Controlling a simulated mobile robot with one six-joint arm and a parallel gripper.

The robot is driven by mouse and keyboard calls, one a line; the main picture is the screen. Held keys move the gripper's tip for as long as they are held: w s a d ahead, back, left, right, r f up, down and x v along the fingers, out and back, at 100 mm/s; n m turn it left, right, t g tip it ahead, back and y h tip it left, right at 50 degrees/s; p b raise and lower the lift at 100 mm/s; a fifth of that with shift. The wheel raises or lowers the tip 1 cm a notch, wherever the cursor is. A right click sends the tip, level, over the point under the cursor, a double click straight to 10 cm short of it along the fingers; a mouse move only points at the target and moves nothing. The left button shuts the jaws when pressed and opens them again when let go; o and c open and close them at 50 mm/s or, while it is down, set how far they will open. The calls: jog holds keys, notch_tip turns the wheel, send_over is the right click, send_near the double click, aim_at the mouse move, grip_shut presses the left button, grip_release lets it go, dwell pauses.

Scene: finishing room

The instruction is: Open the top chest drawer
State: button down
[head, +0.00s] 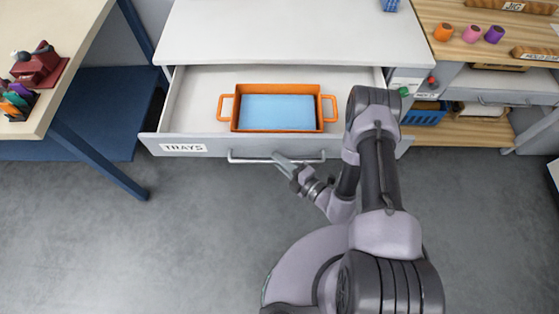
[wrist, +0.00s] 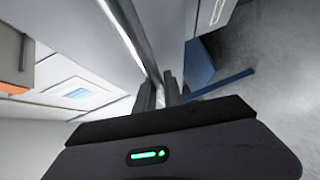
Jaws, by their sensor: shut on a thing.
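The top chest drawer (head: 205,75), labelled TRAYS, stands pulled out from under the white chest top (head: 295,35). Its bar handle (head: 245,159) runs along the drawer front. In the wrist view the two fingers (wrist: 160,92) close around the bar (wrist: 125,30). An orange tray (head: 326,108) with two side handles and a light blue inside lies in the open drawer.
A table (head: 70,50) with a dark red object (head: 38,66) stands at the left, its blue leg (head: 100,160) reaching the floor. At the right, a wooden bench (head: 480,50) holds coloured spools. Grey floor (head: 150,240) in front of the drawer is clear.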

jog(key=shift+s, duration=0.35)
jog(key=c, duration=1.5)
grip_release()
jog(key=shift+o, duration=0.2)
